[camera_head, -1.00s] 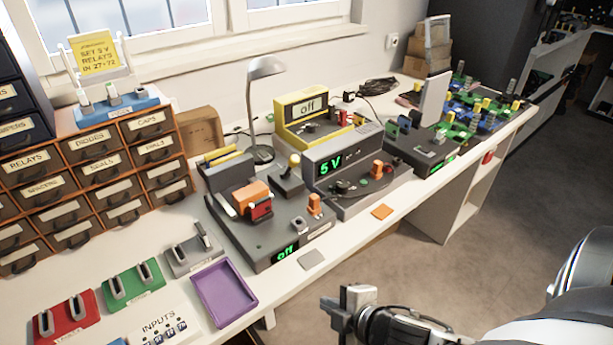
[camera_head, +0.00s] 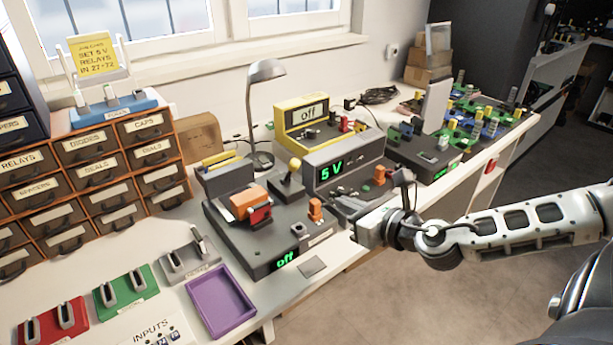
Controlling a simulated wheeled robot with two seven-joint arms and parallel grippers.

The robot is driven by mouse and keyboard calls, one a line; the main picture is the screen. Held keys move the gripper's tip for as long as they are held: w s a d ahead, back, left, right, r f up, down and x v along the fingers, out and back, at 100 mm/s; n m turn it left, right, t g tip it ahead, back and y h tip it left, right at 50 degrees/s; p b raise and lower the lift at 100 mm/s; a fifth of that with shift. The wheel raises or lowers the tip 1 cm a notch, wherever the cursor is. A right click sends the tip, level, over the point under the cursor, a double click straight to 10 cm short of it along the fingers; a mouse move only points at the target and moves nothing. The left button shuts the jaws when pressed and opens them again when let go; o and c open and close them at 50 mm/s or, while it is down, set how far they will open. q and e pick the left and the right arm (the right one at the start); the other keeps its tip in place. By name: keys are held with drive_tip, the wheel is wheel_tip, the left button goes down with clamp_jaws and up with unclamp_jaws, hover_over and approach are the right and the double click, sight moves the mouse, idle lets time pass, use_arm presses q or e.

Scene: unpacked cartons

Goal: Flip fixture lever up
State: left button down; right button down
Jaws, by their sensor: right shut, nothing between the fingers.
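The dark grey test fixture (camera_head: 270,250) stands on the bench with a green "off" on its front display. On its top are an orange and red part (camera_head: 250,203), a lever with a yellow ball knob (camera_head: 294,165), and a small orange piece (camera_head: 315,209) at its right side. The knobbed lever leans a little. My right gripper (camera_head: 362,232) is shut and empty at the bench's front edge. It is just right of the fixture and apart from the lever. My left gripper is out of view.
A grey unit reading "5 V" (camera_head: 340,162) stands behind my right gripper, partly hidden by it. A small grey square (camera_head: 312,267) lies on the bench's front strip.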

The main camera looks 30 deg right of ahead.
approach(295, 171)
drive_tip(key=w+f, duration=0.2)
drive_tip(key=f, duration=0.1)
drive_tip(key=shift+d+f, duration=0.15)
drive_tip(key=shift+f, duration=0.1)
drive_tip(key=shift+w+r+p, duration=0.25)
drive_tip(key=shift+w+r, duration=0.05)
drive_tip(key=shift+w, duration=0.3)
drive_tip(key=shift+w+r+p, duration=0.25)
drive_tip(key=shift+w, duration=0.3)
drive_tip(key=shift+w+r, duration=0.15)
drive_tip(key=shift+w, duration=0.2)
drive_tip(key=shift+w+r, duration=0.15)
drive_tip(key=shift+w, duration=0.2)
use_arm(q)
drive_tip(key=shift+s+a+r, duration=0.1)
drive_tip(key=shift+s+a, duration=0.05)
